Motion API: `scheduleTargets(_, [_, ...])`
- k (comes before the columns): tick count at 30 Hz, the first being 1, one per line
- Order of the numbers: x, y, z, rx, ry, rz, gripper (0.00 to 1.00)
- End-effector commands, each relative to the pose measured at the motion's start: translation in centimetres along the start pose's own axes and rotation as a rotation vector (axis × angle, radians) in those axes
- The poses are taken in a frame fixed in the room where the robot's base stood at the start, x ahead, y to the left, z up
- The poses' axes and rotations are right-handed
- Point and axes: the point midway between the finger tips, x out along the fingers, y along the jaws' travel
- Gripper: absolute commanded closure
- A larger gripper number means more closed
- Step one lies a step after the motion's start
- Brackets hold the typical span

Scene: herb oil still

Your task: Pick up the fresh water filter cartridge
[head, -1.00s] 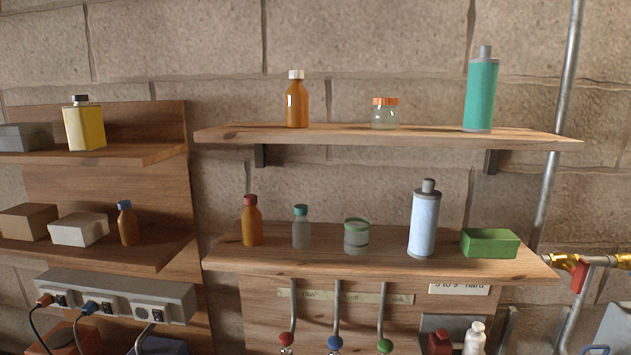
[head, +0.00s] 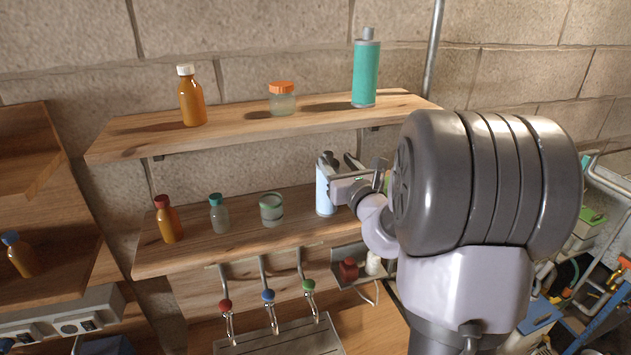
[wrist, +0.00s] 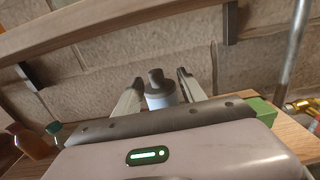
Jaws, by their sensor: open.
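A light blue cartridge with a grey cap (head: 324,192) stands upright on the lower shelf, partly hidden by my gripper (head: 342,163). The same cartridge shows in the wrist view (wrist: 161,97), with its cap between the two fingers of my open gripper (wrist: 158,88). A gap shows at the right finger; I cannot tell whether the left finger touches. A teal cartridge with a grey cap (head: 365,72) stands upright on the upper shelf, above and clear of my gripper. No label tells which one is fresh.
The upper shelf (head: 235,118) overhangs the work area and holds an orange bottle (head: 192,98) and an orange-lidded jar (head: 282,100). The lower shelf (head: 190,250) holds bottles and a jar (head: 271,209) left of the cartridge. A green box (wrist: 262,109) lies close on the right.

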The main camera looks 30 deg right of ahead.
Motion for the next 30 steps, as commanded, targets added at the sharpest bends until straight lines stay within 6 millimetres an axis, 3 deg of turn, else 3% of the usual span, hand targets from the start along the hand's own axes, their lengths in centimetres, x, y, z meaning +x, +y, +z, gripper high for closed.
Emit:
scheduleTargets(6, [4.0, 0.7, -0.1, 0.001, 0.001, 0.002, 0.52])
scheduleTargets(14, [4.5, 0.6, -0.3, 0.000, 0.000, 0.001, 0.52])
scheduleTargets(21, [4.5, 0.7, -0.3, 0.000, 0.000, 0.001, 0.99])
scheduleTargets(30, [4.5, 0.7, -0.3, -0.001, 0.002, 0.001, 1.00])
